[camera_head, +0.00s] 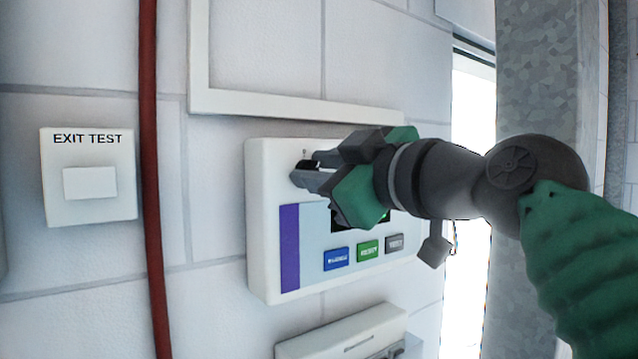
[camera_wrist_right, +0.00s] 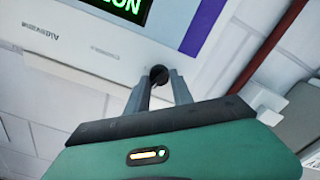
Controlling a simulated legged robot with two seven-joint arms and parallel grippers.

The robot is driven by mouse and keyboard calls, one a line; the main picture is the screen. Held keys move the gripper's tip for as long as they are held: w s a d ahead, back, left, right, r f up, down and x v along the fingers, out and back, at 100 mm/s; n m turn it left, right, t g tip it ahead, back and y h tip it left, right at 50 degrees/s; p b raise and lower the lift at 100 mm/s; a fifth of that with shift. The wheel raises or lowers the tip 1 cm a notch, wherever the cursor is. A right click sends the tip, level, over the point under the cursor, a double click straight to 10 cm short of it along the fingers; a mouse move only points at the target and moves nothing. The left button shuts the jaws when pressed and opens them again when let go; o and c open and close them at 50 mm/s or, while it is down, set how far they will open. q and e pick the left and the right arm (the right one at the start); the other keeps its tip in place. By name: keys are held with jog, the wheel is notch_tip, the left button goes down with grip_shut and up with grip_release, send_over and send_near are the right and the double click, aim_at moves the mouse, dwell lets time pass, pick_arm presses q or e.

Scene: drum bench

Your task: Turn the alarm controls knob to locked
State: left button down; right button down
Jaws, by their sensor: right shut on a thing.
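The alarm controls box (camera_head: 262,215) is a white wall panel with a purple stripe, a dark display and a row of blue, green and grey buttons. Its black knob (camera_head: 305,166) sits near the top of the panel, mostly covered by my fingers. My right gripper (camera_head: 302,174) comes in from the right and is shut on the knob. In the right wrist view the round black knob (camera_wrist_right: 158,74) shows between the fingertips of the right gripper (camera_wrist_right: 159,82). Part of the display with green letters (camera_wrist_right: 125,8) shows there too. The knob's pointing direction cannot be told. My left gripper is not in view.
An EXIT TEST plate (camera_head: 90,183) is on the wall at left, beside a vertical red pipe (camera_head: 150,200). A white frame (camera_head: 290,104) is above the box, and another white box (camera_head: 345,335) is below it. A grey column (camera_head: 535,90) stands at right.

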jog(key=n, duration=0.3)
jog(key=n+b, duration=0.1)
jog(key=n, duration=0.3)
jog(key=f+n+b, duration=0.1)
jog(key=n, duration=0.2)
jog(key=shift+w+d+n, duration=0.1)
jog(key=shift+w+n, duration=0.1)
jog(key=shift+n, duration=0.1)
dwell(0.4)
jog(key=c, duration=1.4)
grip_release()
jog(key=shift+o, duration=1.4)
jog(key=shift+s+a+r, duration=0.1)
jog(key=shift+a+r, duration=0.1)
jog(key=shift+a, duration=0.05)
